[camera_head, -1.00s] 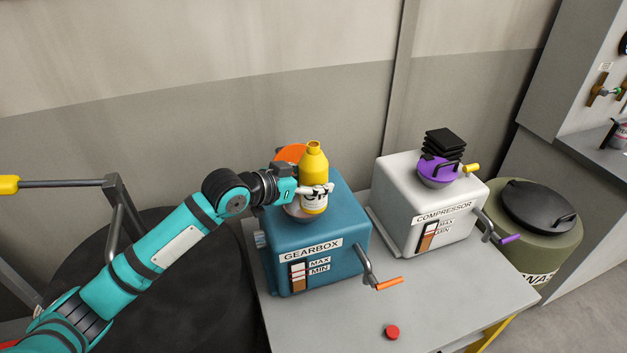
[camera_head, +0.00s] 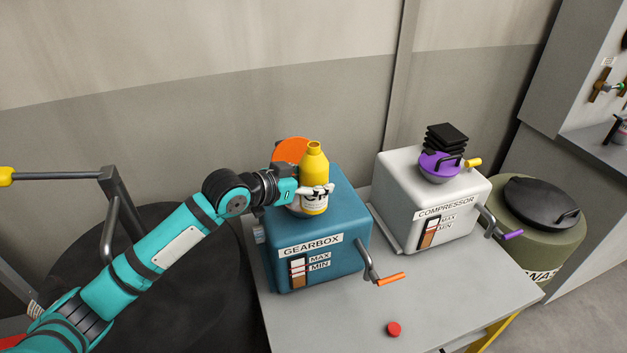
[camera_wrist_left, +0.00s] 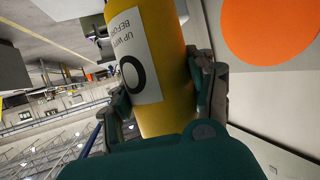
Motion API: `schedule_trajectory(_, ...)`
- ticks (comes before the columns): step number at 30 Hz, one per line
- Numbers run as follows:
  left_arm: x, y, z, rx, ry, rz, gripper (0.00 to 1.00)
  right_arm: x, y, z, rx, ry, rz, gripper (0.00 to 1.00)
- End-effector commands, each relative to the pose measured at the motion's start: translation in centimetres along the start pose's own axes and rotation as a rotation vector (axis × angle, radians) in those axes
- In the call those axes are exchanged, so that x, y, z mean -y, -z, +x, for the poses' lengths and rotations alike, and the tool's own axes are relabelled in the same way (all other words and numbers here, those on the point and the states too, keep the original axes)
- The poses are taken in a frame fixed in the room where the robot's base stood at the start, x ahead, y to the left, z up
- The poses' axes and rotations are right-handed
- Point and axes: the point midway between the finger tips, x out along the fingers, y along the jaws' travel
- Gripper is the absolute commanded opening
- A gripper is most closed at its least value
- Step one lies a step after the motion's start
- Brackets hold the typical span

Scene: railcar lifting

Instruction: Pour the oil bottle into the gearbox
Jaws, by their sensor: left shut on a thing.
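The yellow oil bottle (camera_head: 314,168) with a white label is upright above the top of the blue gearbox (camera_head: 335,230). My left gripper (camera_head: 313,192) is shut around the bottle's body. In the left wrist view the bottle (camera_wrist_left: 165,70) fills the middle between the fingers of my left gripper (camera_wrist_left: 165,95). The gearbox has MAX and MIN gauge marks and an orange-handled crank. An orange round lid (camera_head: 291,150) shows behind the bottle; it also shows in the left wrist view (camera_wrist_left: 270,28). The gearbox opening is mostly hidden behind the bottle and gripper. My right gripper is not in view.
A white compressor (camera_head: 415,190) with a purple fill part stands right of the gearbox on the grey table (camera_head: 460,285). A small red cap (camera_head: 393,329) lies near the table's front. An olive barrel (camera_head: 550,235) stands at the right. A dark drum (camera_head: 190,290) is at the left.

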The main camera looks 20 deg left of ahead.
Motion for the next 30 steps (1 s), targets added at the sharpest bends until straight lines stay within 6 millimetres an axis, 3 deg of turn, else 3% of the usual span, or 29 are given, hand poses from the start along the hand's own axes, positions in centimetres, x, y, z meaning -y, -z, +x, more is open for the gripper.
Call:
schedule_trajectory(25,0.0,-1.7,0.7,-0.003,0.0,0.0,0.1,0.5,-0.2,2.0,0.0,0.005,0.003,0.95)
schedule_trajectory(30,0.0,-1.3,0.6,0.02,-0.02,-0.051,0.1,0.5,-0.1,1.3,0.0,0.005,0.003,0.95)
